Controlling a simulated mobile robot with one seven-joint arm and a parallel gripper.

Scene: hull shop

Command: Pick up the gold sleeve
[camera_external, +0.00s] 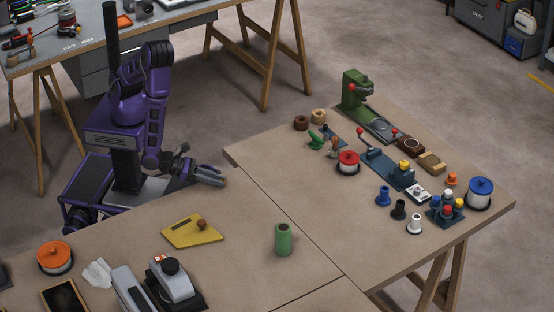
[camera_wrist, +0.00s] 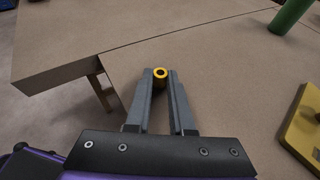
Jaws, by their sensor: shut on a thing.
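The gold sleeve (camera_wrist: 160,74) is a small yellow-gold ring with a dark hole. It sits between the two grey fingertips of my gripper (camera_wrist: 160,80) in the wrist view, its open end showing. My gripper is shut on it. In the external view my gripper (camera_external: 218,181) reaches over the near table by its back edge, close to the corner of the right table. The sleeve is not discernible there. Whether it touches the table top or hangs above it, I cannot tell.
A yellow plate with a brown knob (camera_external: 192,231) lies in front of my gripper. A green cylinder (camera_external: 283,239) stands to its right. The right table holds a red-topped spool (camera_external: 348,162) and a green press (camera_external: 355,92). Bare table surrounds the gripper.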

